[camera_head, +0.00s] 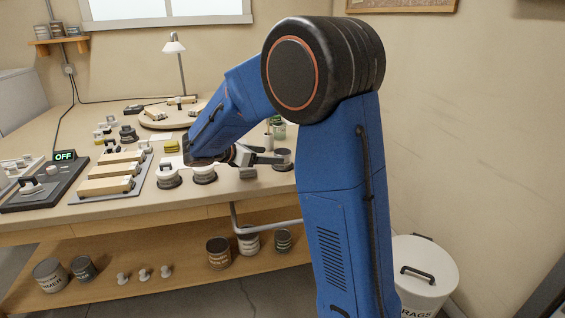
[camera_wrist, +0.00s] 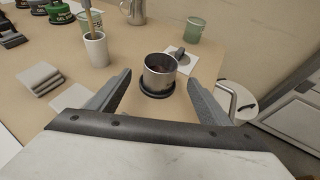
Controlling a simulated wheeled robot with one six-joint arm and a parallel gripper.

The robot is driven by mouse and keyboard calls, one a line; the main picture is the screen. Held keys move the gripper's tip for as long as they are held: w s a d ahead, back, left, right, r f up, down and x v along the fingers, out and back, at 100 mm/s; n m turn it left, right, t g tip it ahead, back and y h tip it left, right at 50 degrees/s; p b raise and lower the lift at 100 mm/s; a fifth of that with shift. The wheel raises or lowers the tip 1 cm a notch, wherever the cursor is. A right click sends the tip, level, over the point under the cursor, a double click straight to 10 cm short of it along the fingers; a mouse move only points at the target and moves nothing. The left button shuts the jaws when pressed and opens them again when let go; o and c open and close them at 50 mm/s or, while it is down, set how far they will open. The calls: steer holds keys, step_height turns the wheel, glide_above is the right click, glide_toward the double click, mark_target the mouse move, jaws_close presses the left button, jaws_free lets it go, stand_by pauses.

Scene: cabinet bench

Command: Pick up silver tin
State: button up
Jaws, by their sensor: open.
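The silver tin (camera_wrist: 159,73) stands upright on a dark round base (camera_wrist: 156,92) on the bench in the wrist view. It has an open top with a dark reddish inside. My gripper (camera_wrist: 159,80) is open, with one finger to the left and one to the right of the tin. The tin lies ahead between the fingertips, and I see no finger touching it. In the head view, my gripper (camera_head: 265,155) is low over the bench, beside what looks like the same tin (camera_head: 283,157) near the right edge.
Stacked grey pads (camera_wrist: 39,78) lie left. The bench edge is close on the right.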

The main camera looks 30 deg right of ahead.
mark_target(290, 156)
steer(key=x, duration=1.2)
steer(key=c, duration=1.3)
